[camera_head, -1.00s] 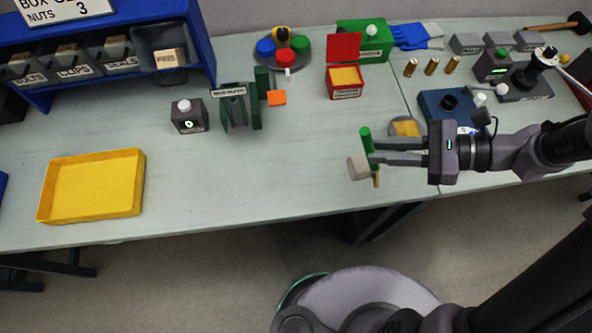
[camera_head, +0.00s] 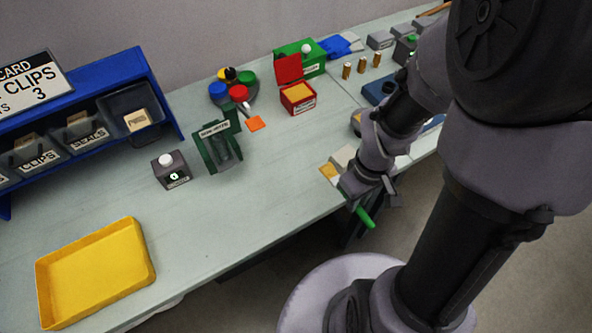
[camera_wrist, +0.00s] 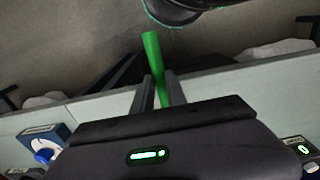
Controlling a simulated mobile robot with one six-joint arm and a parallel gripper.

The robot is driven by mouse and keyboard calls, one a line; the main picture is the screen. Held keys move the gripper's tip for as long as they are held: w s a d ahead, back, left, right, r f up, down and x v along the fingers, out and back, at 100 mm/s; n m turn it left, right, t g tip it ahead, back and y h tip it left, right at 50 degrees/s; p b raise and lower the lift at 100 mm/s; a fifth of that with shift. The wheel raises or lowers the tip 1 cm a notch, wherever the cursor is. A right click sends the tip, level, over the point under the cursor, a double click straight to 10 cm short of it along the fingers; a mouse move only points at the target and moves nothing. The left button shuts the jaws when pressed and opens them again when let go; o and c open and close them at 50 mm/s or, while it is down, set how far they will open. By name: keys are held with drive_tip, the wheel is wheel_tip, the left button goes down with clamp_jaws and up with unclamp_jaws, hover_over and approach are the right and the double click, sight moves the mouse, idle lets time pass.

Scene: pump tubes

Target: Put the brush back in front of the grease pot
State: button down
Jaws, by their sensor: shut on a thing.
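My gripper (camera_head: 352,188) is shut on the brush, low over the front part of the bench. The brush's green handle (camera_head: 365,217) points down and right past the bench edge; in the wrist view the handle (camera_wrist: 152,58) sticks out between the fingers. A tan end (camera_head: 328,172), seemingly the bristles, shows left of the gripper. Whether the brush touches the bench cannot be told. An open red box (camera_head: 298,99) with a yellow filling stands farther back. Its label is too small to read, and I cannot tell whether it is the grease pot.
A beige block (camera_head: 343,156) sits close behind the gripper. My arm hides much of the right side. A dark green holder (camera_head: 217,148), a dark box (camera_head: 171,170) with a white knob and a yellow tray (camera_head: 95,272) stand left. The bench between holder and gripper is clear.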

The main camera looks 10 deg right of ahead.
drive_tip(key=b, duration=0.3)
hover_over(315, 177)
drive_tip(key=shift+s+d+f, duration=0.15)
drive_tip(key=shift+s+f, duration=0.05)
drive_tip(key=shift+f, duration=0.5)
drive_tip(key=f, duration=0.1)
drive_tip(key=f+b, duration=0.2)
drive_tip(key=f, duration=0.1)
drive_tip(key=shift+w, duration=0.25)
drive_tip(key=shift+r, duration=0.3)
drive_tip(key=shift+f, duration=0.15)
drive_tip(key=c, duration=1.3)
unclamp_jaws()
drive_tip(key=shift+c, duration=0.2)
